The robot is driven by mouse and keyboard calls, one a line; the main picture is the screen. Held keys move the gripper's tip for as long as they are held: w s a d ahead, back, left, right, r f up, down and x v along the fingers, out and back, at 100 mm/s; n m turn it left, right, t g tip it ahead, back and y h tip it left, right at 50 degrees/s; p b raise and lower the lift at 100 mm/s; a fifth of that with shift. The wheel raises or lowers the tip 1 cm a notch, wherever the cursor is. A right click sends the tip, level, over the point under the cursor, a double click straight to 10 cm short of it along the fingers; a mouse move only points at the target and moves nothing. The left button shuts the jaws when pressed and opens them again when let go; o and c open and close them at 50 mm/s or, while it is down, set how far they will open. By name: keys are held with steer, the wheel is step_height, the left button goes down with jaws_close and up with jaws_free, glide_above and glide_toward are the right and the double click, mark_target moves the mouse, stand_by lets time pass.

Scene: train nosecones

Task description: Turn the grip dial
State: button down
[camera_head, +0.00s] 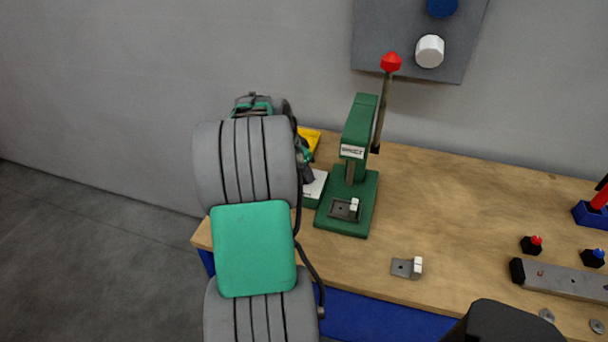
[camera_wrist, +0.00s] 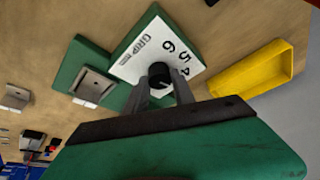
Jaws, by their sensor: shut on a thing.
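The grip dial (camera_wrist: 159,74) is a small black knob on a white plate (camera_wrist: 138,56) printed "GRIP" with the numbers 6, 5 and 4. The plate sits on a green base. In the wrist view my gripper (camera_wrist: 160,88) is shut on the knob, with a finger on either side of it. In the head view the white plate (camera_head: 315,186) shows only in part, left of the green press (camera_head: 357,150). My arm hides the dial and most of the gripper there.
The press has a red-knobbed lever (camera_head: 391,63). A yellow tray (camera_wrist: 255,70) lies right of the dial in the wrist view. A small metal bracket (camera_head: 402,268) lies in front of the press. Red and blue-topped parts and a metal bar (camera_head: 560,280) are at the right. The bench middle is clear.

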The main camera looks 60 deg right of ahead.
steer(key=n+t+b, duration=0.1)
steer(key=n, duration=0.2)
steer(key=n+t+b, duration=0.1)
steer(key=n+b, duration=0.1)
steer(key=n, duration=0.1)
steer(key=shift+s+t+h+b, duration=0.2)
steer(key=shift+t+h+b, duration=0.1)
steer(key=n, duration=0.2)
steer(key=n+t+b, duration=0.1)
steer(key=n, duration=0.1)
steer(key=shift+s+n+t, duration=0.1)
steer(key=shift+n+t, duration=0.2)
steer(key=shift+n, duration=0.1)
steer(key=shift+d+n+t+y, duration=0.1)
steer(key=shift+n+t+y, duration=0.2)
steer(key=shift+n+y, duration=0.55)
steer(key=shift+r+n+h, duration=0.1)
steer(key=shift+n+h, duration=0.15)
steer(key=shift+n, duration=0.2)
steer(key=c, duration=1.1)
jaws_free()
steer(key=shift+o, duration=0.2)
steer(key=p+v, duration=0.4)
steer(key=v, duration=0.4)
